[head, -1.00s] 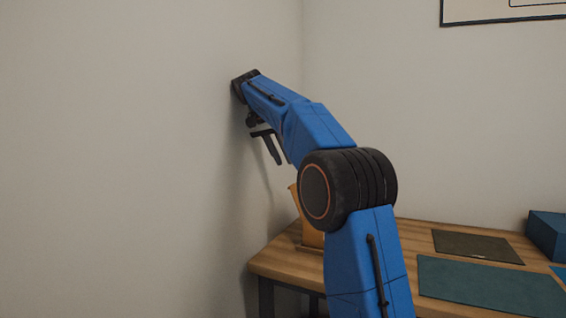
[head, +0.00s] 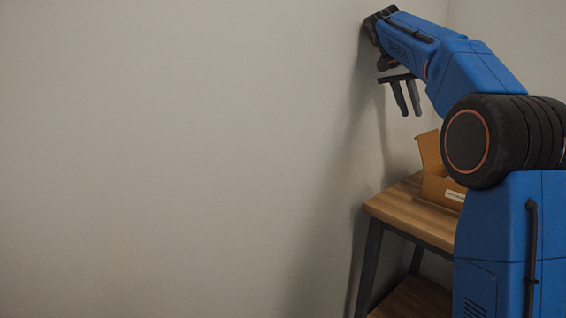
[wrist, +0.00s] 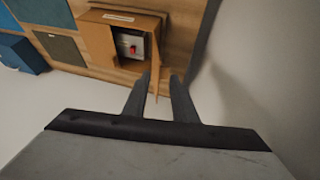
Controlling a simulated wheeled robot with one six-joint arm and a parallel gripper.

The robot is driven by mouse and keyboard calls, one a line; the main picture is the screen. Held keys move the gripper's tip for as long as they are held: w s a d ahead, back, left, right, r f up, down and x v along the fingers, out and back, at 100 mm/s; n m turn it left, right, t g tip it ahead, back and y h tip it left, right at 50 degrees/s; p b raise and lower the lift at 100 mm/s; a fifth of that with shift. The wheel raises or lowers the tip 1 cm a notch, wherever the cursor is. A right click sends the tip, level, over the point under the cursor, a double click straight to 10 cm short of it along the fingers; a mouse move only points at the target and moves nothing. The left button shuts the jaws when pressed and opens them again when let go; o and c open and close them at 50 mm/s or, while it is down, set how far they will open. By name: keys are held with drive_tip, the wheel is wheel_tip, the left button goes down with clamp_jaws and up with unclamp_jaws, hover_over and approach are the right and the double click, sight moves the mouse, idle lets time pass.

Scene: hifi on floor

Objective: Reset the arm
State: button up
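An open cardboard box (head: 438,188) stands on the table; the wrist view shows a grey and red item (wrist: 130,45) inside. A dark mat (wrist: 62,47) and a blue box (wrist: 22,52) lie left there. The wall (head: 180,150) is close to the gripper.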

drive_tip(key=s+a+f+n+t+y, duration=0.1)
drive_tip(key=s+a+f+n, duration=0.3)
drive_tip(key=s, duration=0.7)
drive_tip(key=s+f+n+t+y, duration=0.15)
drive_tip(key=s+f, duration=0.45)
drive_tip(key=s, duration=0.6)
drive_tip(key=s+a+f+n+y, duration=0.1)
drive_tip(key=s+a+f+n, duration=0.1)
drive_tip(key=s+f, duration=0.9)
drive_tip(key=s+a+f+n+y, duration=0.2)
drive_tip(key=s+a+f+n, duration=0.1)
drive_tip(key=s+f, duration=0.9)
drive_tip(key=shift+a+f+t, duration=0.3)
drive_tip(key=shift+f+t, duration=0.15)
drive_tip(key=shift+f, duration=0.5)
